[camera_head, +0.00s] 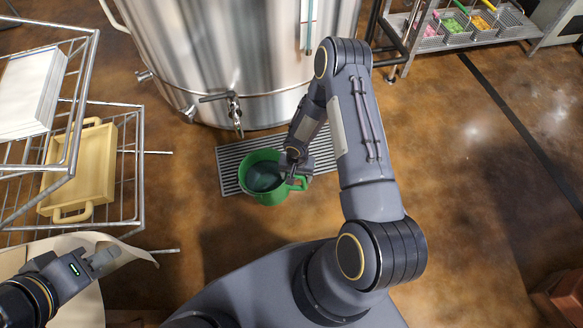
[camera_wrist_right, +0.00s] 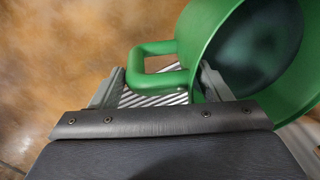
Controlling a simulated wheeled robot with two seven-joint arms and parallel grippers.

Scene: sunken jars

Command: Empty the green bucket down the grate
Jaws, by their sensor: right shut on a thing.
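The green bucket (camera_head: 264,197) is at the grate in front of the steel tank, looks close to upright, and holds dark bluish contents. I cannot tell whether it rests on the grate or hangs just above it. The grate (camera_head: 231,158) is a slatted metal strip in the floor, partly hidden by the bucket. My right gripper (camera_head: 294,163) is shut on the bucket's handle, which shows between its fingers in the right wrist view (camera_wrist_right: 152,48). My left gripper (camera_head: 103,261) is at the lower left, far from the bucket; its finger gap is unclear.
A large steel tank (camera_head: 230,50) with a tap (camera_head: 235,112) stands right behind the grate. A wire rack (camera_head: 137,170) with a yellow tray (camera_head: 100,150) is at the left.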

